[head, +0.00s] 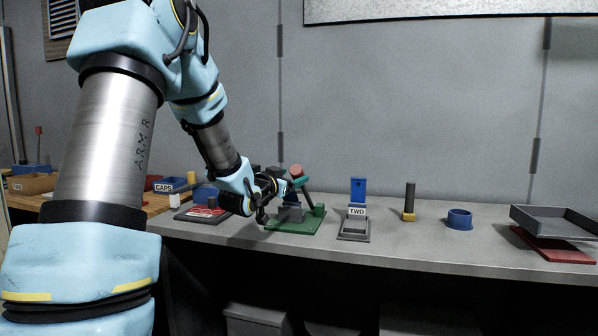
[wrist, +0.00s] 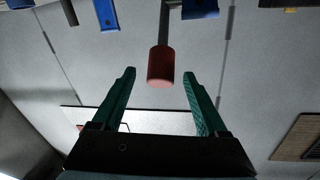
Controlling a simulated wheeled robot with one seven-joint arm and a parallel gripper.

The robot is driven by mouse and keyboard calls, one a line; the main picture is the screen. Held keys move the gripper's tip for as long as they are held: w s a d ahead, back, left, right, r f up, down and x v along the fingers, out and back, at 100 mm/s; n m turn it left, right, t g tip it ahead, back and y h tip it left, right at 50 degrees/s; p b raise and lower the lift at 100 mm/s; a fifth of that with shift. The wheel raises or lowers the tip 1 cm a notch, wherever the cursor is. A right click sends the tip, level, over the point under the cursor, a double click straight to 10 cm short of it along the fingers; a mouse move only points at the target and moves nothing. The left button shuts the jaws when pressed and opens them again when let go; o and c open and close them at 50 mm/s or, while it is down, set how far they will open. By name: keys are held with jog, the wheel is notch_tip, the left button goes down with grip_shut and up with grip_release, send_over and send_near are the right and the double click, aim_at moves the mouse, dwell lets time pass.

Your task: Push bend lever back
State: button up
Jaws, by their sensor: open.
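The bend lever is a dark rod (head: 306,191) with a red cylindrical knob (head: 297,170), rising tilted from a device on a green base plate (head: 297,224). In the wrist view the knob (wrist: 160,68) hangs from a grey rod (wrist: 165,22). My gripper (head: 298,182) is at the lever, close by the knob. In the wrist view my gripper (wrist: 160,74) has its two green fingers apart, with the knob between them in the picture and a gap on both sides. I cannot tell whether anything touches. My wrist hides part of the device.
A red-and-grey plate (head: 203,214) lies left. The bench front (head: 440,252) is clear.

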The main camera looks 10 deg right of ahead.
jog(key=shift+p+x, duration=0.5)
jog(key=shift+x, duration=1.8)
jog(key=shift+a, duration=0.1)
grip_shut()
